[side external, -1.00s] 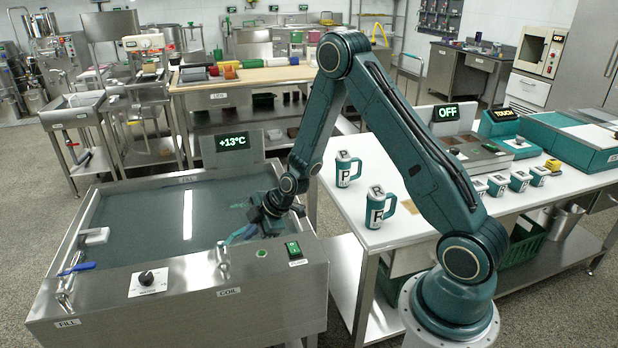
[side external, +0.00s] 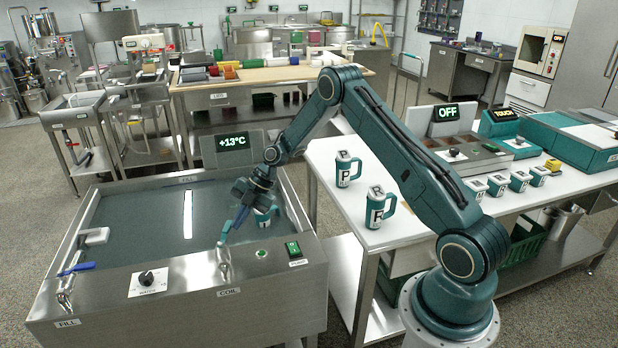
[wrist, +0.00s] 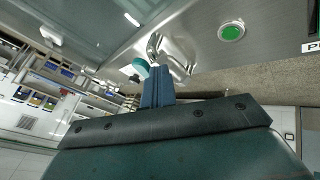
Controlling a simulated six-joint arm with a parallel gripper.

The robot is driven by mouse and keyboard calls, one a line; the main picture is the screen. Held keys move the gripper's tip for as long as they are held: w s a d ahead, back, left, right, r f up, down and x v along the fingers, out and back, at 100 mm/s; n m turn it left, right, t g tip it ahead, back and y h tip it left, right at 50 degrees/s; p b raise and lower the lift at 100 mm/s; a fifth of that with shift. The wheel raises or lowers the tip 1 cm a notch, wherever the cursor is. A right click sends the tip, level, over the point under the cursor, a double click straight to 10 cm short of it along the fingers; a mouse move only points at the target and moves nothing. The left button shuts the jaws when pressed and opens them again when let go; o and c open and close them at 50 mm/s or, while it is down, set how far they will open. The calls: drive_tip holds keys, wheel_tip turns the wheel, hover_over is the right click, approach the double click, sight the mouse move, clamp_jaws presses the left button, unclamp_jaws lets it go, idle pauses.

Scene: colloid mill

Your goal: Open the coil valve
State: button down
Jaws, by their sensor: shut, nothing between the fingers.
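The coil valve (side external: 224,262) is a metal tap on the front ledge of the steel bath, above the COIL label (side external: 229,292). Its teal lever (side external: 226,231) points up and back over the bath. My gripper (side external: 240,216) is shut and empty, with its blue fingers pointing down just right of the lever. In the wrist view, the fingers (wrist: 157,88) lie close beside the teal lever tip (wrist: 141,66), with the shiny valve body (wrist: 172,52) beyond. I cannot tell whether they touch.
The bath (side external: 130,215) shows +13°C on its display (side external: 232,142). The fill valve (side external: 66,285) with a blue lever, a black knob (side external: 146,278) and a green pump switch (side external: 293,249) share the ledge.

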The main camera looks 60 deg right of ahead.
drive_tip(key=shift+w+n+g+y, duration=0.3)
drive_tip(key=shift+w+n+g, duration=0.3)
drive_tip(key=shift+w+n, duration=0.25)
drive_tip(key=shift+w+a, duration=0.3)
drive_tip(key=shift+w, duration=0.6)
drive_tip(key=shift+s+d, duration=0.35)
drive_tip(key=shift+s, duration=0.05)
drive_tip(key=s+d, duration=0.2)
drive_tip(key=s, duration=0.1)
approach(229, 221)
drive_tip(key=shift+s+d+r, duration=0.4)
drive_tip(key=shift+s+d, duration=0.1)
drive_tip(key=shift+d, duration=0.3)
drive_tip(key=shift+s+d+r, duration=0.35)
drive_tip(key=shift+s+d, duration=0.2)
drive_tip(key=shift+d, duration=0.25)
